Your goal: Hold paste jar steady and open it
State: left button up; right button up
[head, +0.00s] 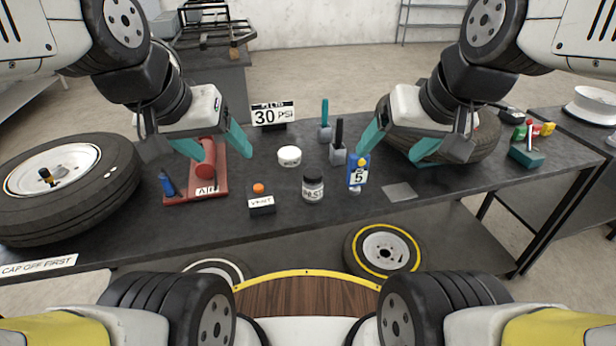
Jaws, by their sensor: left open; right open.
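The paste jar (313,190) stands upright near the front middle of the dark table. It is a small dark jar with a white label, and its top looks closed by a dark lid. My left gripper (214,149) is open, with teal fingers over the red tray and a red cylinder, left of the jar. My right gripper (397,150) is open above the table to the right of the jar, near the blue number 5 piece. Neither gripper touches the jar.
A white round tin (289,156) sits behind the jar. A small black box with an orange button (260,200) is to its left. The blue number 5 piece (358,173) stands to its right. A red tray (181,197) and a large tire (115,190) lie left.

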aim_at(311, 194)
jog(key=k+l+u, duration=0.15)
jog(key=k+u, duration=0.55)
jog(key=k, duration=0.15)
jog(key=k+j+u, duration=0.1)
jog(key=k+u, duration=0.25)
jog(key=k, duration=0.1)
